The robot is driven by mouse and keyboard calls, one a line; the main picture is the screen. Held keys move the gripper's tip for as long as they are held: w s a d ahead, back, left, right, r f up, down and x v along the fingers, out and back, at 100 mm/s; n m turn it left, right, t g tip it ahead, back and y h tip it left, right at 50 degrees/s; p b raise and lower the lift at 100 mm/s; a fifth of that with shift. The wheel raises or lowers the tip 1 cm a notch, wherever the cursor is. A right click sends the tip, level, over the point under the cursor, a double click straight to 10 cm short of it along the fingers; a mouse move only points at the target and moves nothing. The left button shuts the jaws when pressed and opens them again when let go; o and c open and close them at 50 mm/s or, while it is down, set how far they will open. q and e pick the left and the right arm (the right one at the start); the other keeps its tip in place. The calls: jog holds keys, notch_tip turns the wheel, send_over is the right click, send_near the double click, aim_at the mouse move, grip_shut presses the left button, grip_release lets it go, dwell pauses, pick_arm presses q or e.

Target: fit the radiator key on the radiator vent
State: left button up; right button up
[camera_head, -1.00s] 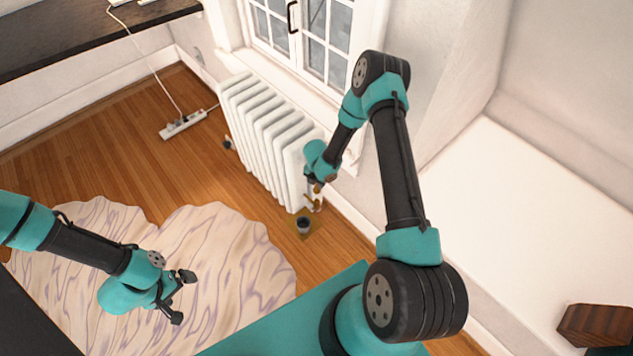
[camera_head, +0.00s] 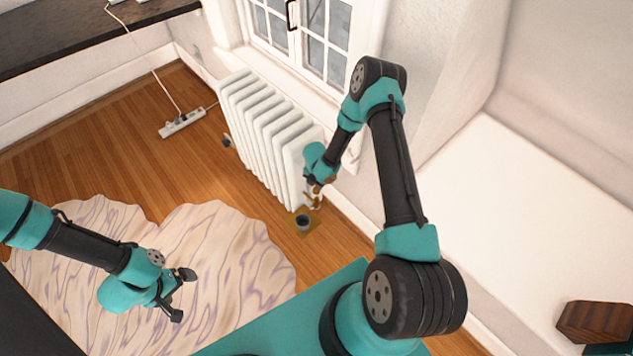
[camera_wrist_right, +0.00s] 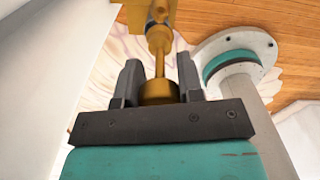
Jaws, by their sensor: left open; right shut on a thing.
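The white radiator (camera_head: 265,130) stands under the window. My right gripper (camera_head: 317,187) is at its near end, low beside the wall. In the right wrist view my right gripper (camera_wrist_right: 158,85) is shut on the brass radiator key (camera_wrist_right: 158,92), whose round end sits between the jaws. The key's stem points up the picture to the brass radiator vent (camera_wrist_right: 158,12). Stem and vent fitting overlap or meet there; I cannot tell whether the key is seated. My left gripper (camera_head: 182,295) is open and empty above the rug.
A small dark cup (camera_head: 303,222) stands on a yellowish mat (camera_head: 292,228) on the floor below my right gripper. A pale wavy rug (camera_head: 235,255) covers the floor at left. A power strip (camera_head: 182,124) lies by the far wall. The wooden floor between is clear.

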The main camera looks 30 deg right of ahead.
aim_at(316, 188)
jog(key=shift+f, duration=2.95)
jog(key=shift+f, duration=0.15)
jog(key=o, duration=1)
jog(key=shift+o, duration=0.2)
notch_tip(316, 188, up, 18)
jog(key=shift+f, duration=0.25)
